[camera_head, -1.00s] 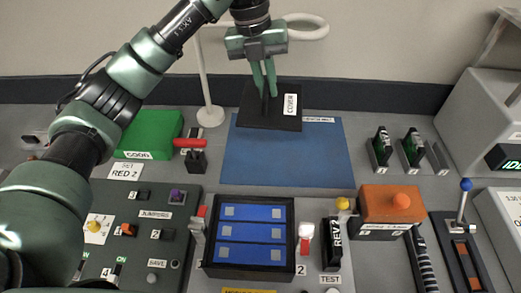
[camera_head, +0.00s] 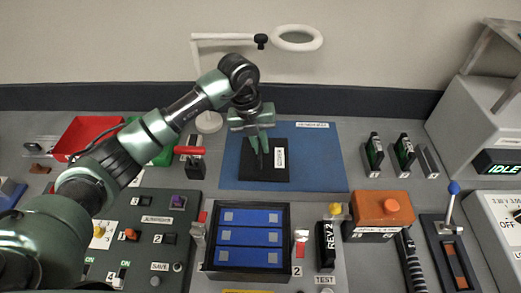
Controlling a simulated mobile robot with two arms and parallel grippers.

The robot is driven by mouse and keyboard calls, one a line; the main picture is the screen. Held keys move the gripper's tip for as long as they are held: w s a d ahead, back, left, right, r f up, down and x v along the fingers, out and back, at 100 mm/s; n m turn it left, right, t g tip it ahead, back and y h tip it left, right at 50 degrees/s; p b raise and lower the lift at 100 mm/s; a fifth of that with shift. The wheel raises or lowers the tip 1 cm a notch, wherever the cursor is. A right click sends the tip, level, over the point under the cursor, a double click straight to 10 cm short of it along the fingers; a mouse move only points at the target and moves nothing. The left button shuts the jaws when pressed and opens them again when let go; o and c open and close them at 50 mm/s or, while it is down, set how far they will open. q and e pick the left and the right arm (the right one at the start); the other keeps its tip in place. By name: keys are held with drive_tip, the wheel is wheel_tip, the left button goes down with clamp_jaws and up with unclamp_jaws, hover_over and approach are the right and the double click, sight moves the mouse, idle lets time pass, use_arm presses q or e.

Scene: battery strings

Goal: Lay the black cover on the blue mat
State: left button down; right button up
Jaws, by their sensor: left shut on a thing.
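The black cover (camera_head: 276,172) is a flat dark square with a white label. It appears to lie flat over the left part of the blue mat (camera_head: 318,160) in the head view. My left gripper (camera_head: 263,151) is above it, pointing down, with its fingers shut on the cover's raised middle part. The fingers hide part of the cover. I cannot tell whether the cover's underside fully touches the mat. My right gripper is not in view.
A red-handled switch (camera_head: 190,155) stands left of the mat. The black tray with blue cells (camera_head: 248,275) is in front. An orange box (camera_head: 378,218) and upright modules (camera_head: 374,155) are at the right. A magnifier lamp (camera_head: 297,38) stands behind. The mat's right part is clear.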

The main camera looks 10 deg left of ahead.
sight(261, 152)
use_arm(q)
drive_tip(key=x, duration=0.2)
drive_tip(key=shift+a+f, duration=0.15)
drive_tip(key=shift+f, duration=0.4)
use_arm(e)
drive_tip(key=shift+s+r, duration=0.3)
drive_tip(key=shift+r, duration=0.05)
use_arm(q)
drive_tip(key=shift+f, duration=0.1)
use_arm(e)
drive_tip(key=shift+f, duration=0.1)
use_arm(q)
drive_tip(key=c, duration=1.5)
unclamp_jaws()
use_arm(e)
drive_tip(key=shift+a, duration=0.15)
